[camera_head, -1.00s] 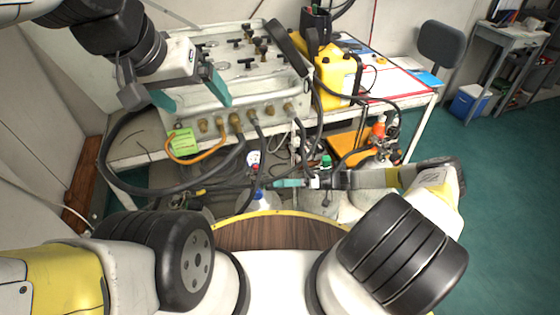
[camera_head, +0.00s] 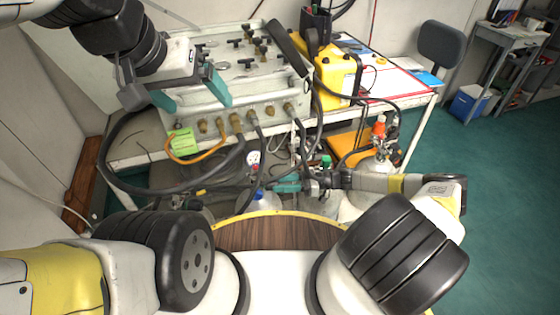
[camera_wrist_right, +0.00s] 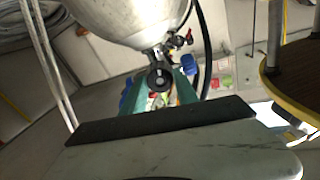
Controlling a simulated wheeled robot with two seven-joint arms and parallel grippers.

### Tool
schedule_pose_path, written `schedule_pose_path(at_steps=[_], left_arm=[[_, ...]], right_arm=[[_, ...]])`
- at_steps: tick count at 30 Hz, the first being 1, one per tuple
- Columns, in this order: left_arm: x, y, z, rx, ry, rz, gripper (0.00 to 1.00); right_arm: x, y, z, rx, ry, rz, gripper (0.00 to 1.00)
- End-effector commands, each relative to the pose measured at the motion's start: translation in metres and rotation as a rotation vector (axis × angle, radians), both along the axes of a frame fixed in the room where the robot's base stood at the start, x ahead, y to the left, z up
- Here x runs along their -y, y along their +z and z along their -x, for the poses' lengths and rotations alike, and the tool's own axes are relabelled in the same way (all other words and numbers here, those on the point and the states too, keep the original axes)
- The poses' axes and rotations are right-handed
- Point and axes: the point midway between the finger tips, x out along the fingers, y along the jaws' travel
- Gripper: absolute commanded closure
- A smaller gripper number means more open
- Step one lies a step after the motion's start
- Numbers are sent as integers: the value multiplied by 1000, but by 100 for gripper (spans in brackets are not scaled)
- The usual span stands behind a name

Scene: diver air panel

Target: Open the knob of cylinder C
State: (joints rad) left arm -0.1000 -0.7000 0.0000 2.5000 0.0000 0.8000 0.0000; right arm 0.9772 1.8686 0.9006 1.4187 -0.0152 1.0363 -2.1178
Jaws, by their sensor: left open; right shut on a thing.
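My right gripper (camera_head: 288,185) reaches in from the right, low in front of the table, among hoses and valve fittings. In the right wrist view its teal fingers (camera_wrist_right: 160,88) are shut on a dark round knob (camera_wrist_right: 160,77). That knob sits on the valve of a pale cylinder (camera_wrist_right: 130,15). I cannot read a letter on this cylinder, and the head view mostly hides the knob behind the fingers and hoses. My left gripper (camera_head: 192,92) is open and empty, above the front of the air panel (camera_head: 245,70), well away from the cylinders.
A pale cylinder with an orange top (camera_head: 379,130) stands right of my right gripper. Black hoses (camera_head: 120,175) loop below the panel. A yellow canister (camera_head: 337,75) stands on the table.

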Motion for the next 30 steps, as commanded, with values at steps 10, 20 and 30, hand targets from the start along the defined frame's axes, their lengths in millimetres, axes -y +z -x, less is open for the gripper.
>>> schedule_pose_path(at_steps=[10, 20, 30], left_arm=[[0, 0, 0, 0, 0, 0, 9], [0, 0, 0, 0, 0, 0, 9], [0, 0, 0, 0, 0, 0, 9]], right_arm=[[1, -2, 0, 41, -2, 4, 100], [1, -2, 0, 39, -2, 4, 52], [0, 0, 0, 39, -1, 0, 42]])
